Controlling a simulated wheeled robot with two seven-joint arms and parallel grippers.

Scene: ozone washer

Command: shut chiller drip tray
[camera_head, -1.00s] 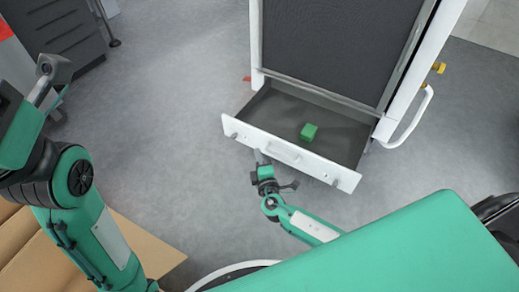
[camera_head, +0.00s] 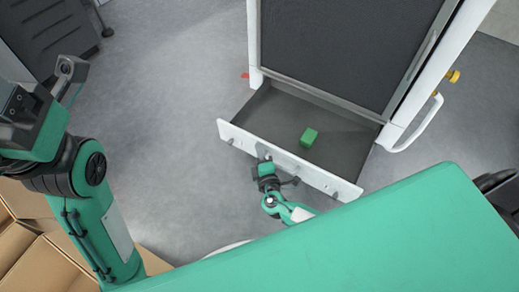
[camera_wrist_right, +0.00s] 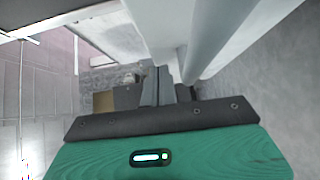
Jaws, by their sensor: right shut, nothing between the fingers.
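The chiller drip tray (camera_head: 246,114) is a dark, shallow drawer with a white front, pulled out from the bottom of the chiller (camera_head: 345,45). A green block (camera_head: 309,138) lies in it. My right gripper (camera_head: 263,152) is at the outer side of the tray's front, left of its middle. It looks at or very close to the front; I cannot tell if it touches. In the right wrist view, its fingers (camera_wrist_right: 165,85) are shut with nothing between them.
A white side handle (camera_head: 420,125) and a yellow knob (camera_head: 453,76) stick out at the chiller's right. Cardboard boxes (camera_head: 40,268) lie at the lower left. A dark grey unit (camera_head: 45,30) stands at the upper left. Grey floor left of the tray is clear.

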